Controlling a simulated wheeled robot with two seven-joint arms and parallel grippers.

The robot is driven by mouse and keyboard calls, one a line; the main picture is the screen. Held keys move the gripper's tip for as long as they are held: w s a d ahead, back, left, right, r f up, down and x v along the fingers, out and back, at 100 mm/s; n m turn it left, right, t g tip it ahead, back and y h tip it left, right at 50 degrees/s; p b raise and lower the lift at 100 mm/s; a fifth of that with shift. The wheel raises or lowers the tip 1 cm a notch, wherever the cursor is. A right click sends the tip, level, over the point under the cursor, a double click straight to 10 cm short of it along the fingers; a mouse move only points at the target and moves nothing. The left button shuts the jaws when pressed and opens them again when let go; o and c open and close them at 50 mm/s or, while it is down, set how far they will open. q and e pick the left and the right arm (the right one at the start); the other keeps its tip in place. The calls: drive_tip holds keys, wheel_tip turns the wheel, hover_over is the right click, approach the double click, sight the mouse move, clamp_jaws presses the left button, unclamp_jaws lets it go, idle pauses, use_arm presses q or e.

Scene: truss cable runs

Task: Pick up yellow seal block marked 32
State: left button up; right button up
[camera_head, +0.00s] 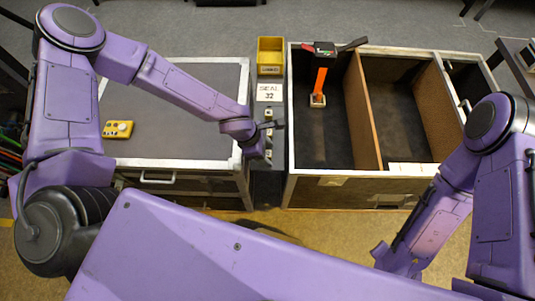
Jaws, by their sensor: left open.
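A white label reading "SEAL 32" (269,92) shows on the narrow dark strip between the two cases. Just beyond it stands a small yellow open box (270,56). A yellow block (118,129) with a pale round spot and dark dots lies on the left case; I cannot read a 32 on it. My left gripper (272,138) is open over the strip, nearer than the label. Small pale pieces (269,115) show beside it, partly hidden by it. Nothing is clearly between its fingers. My right arm comes in at the right; its gripper does not show.
The left grey-topped case (190,88) is mostly clear. The right case (291,150) is open, with brown dividers (365,115). An orange upright piece (319,82) on a pale base stands in its left compartment. A black-and-red tool (325,48) lies at its far rim.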

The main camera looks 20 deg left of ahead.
use_arm(q)
clamp_jaws()
drive_tip(key=shift+r, duration=0.1)
